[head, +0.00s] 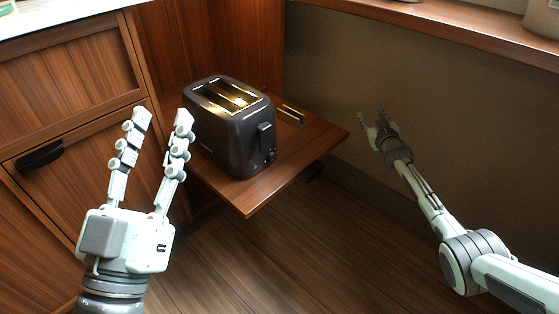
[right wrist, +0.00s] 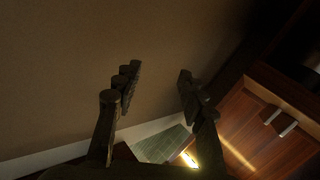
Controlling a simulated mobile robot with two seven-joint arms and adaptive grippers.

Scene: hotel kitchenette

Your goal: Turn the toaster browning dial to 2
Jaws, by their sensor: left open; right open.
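A black two-slot toaster (head: 228,128) with a brass-toned top stands upright on a wooden pull-out shelf (head: 248,192) in the head view. Its lever and a small dial (head: 270,156) are on the narrow end facing right and forward; the dial's setting is too small to read. My left gripper (head: 162,118) is open and empty, in front and to the left of the toaster. My right gripper (head: 372,118) is open and empty, beyond the shelf's right corner by the wall, apart from the toaster. It also shows in the right wrist view (right wrist: 160,75), dark, with no toaster clearly visible.
Wooden drawers (head: 70,70) with a dark handle (head: 40,154) stand at the left. A plain wall (head: 330,75) lies behind my right gripper, under a wooden ledge (head: 440,30). A small brass-coloured piece (head: 291,114) is behind the toaster. The floor (head: 290,250) in front is clear.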

